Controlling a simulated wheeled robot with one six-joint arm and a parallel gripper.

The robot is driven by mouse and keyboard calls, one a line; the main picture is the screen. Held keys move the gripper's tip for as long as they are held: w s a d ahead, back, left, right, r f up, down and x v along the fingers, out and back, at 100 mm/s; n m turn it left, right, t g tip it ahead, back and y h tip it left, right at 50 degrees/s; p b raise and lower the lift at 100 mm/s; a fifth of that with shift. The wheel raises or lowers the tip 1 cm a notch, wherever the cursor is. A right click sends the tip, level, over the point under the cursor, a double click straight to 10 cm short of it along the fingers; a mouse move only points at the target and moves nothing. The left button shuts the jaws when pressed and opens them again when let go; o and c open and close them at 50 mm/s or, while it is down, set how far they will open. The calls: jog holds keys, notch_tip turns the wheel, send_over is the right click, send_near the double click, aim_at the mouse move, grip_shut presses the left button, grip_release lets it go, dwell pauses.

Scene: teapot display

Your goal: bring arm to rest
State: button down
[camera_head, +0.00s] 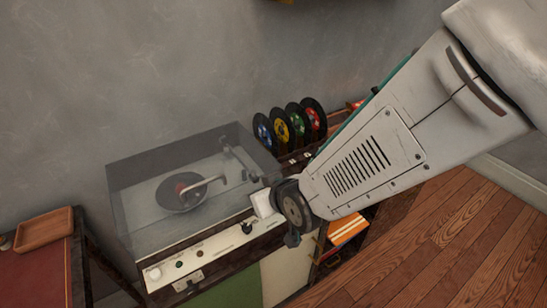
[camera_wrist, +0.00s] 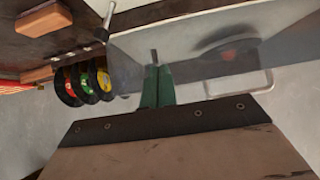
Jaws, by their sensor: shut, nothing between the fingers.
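My arm (camera_head: 372,150) reaches in from the upper right of the head view, its lower end in front of the record player's right front corner. In the wrist view my gripper (camera_wrist: 156,74) shows as two green fingers close together, shut with nothing between them. The fingers appear against the clear cover of the record player; I cannot tell whether they touch it. In the head view I cannot make out the fingertips.
A record player (camera_head: 165,258) with a clear cover (camera_head: 135,195) and a dark record (camera_head: 178,198) stands by the wall. A wooden tray (camera_head: 44,228) sits at left. Wooden floor (camera_head: 460,245) lies open at right.

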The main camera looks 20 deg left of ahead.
jog(key=s+d+f+g+h, duration=0.1)
jog(key=s+d+f+h, duration=0.15)
jog(key=d, duration=0.25)
jog(key=s+d+f+g+h, duration=0.1)
jog(key=s+d+f, duration=0.1)
jog(key=s+d, duration=0.25)
jog(key=s+d+r+m+h, duration=0.1)
jog(key=s+d+r+m, duration=0.1)
jog(key=d+r, duration=0.5)
jog(key=s+d+r+m+g+h, duration=0.1)
jog(key=d+r+m, duration=0.4)
jog(key=d, duration=1.2)
jog(key=s+d+r+m+g+h, duration=0.1)
jog(key=s+d+r+m, duration=0.3)
jog(key=d+r, duration=0.5)
jog(key=d+h, duration=0.1)
jog(key=d, duration=0.2)
jog(key=shift+s+d+r, duration=0.2)
jog(key=shift+d+r, duration=0.2)
jog(key=shift+h, duration=0.25)
